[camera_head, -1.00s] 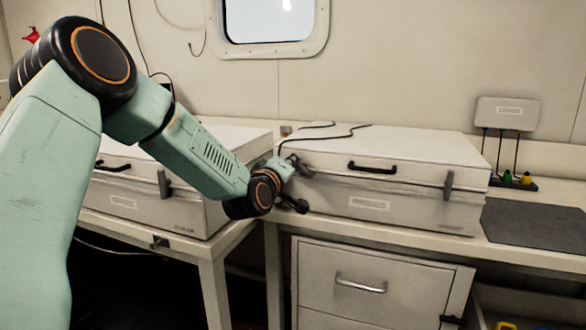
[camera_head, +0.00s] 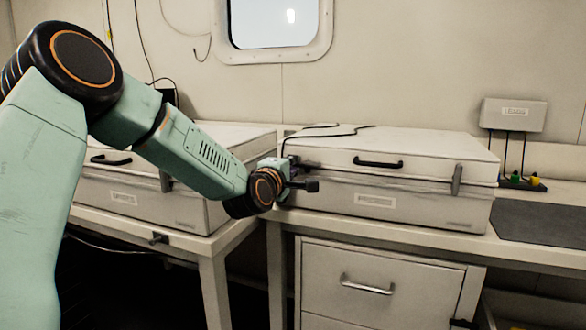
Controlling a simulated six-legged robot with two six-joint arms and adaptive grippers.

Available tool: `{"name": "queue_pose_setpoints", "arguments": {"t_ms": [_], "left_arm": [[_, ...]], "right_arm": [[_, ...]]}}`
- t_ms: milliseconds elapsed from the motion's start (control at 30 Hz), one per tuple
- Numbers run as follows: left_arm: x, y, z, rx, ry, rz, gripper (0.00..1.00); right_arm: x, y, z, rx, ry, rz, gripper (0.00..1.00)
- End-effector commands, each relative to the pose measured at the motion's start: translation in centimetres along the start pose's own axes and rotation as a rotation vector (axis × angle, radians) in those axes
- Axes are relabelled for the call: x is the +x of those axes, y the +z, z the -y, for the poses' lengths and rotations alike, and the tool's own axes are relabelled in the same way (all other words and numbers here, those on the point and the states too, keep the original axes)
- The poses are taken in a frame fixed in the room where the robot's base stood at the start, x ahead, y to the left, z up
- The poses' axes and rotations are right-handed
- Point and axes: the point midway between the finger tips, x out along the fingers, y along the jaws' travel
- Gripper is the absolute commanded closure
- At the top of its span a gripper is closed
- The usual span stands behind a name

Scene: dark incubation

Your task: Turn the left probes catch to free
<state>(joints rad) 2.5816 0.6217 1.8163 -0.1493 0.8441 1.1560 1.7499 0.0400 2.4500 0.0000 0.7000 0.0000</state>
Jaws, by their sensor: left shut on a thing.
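A pale case (camera_head: 420,205) stands on the right bench, lid down, with a black handle (camera_head: 378,163) and a grey upright catch (camera_head: 457,180) at its front right. Its label is too small to read. My left gripper (camera_head: 305,176) is at the front left of this case, shut on the left catch. The gripper and wrist hide that catch, so its angle cannot be told. My right gripper is not in view.
A second pale case (camera_head: 130,197) stands on the left bench, partly behind my left arm. A dark mat (camera_head: 540,226) lies right of the case. A wall box (camera_head: 514,114) hangs above coloured plugs (camera_head: 520,180). Drawers (camera_head: 370,262) are below.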

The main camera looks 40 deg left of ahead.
Motion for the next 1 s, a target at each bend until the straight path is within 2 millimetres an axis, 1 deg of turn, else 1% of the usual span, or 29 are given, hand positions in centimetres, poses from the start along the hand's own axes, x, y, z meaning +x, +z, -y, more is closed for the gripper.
{"name": "queue_pose_setpoints", "arguments": {"t_ms": [433, 467, 700, 733, 1000], "left_arm": [[0.05, -0.06, -0.21, -0.012, 0.005, -0.002, 1.00], [0.05, -0.06, -0.21, -0.012, 0.005, -0.002, 0.86], [0.03, -0.03, -0.11, -0.011, 0.003, -0.001, 0.66], [0.03, -0.02, -0.10, -0.010, 0.002, -0.001, 0.64], [-0.02, -0.01, -0.03, -0.010, 0.001, -0.001, 0.64]], "right_arm": [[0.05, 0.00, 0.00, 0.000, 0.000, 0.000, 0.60], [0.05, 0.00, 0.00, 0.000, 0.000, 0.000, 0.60], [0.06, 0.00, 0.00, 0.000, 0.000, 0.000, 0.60], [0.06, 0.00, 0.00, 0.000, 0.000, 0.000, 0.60], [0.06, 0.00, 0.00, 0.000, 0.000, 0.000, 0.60]]}}
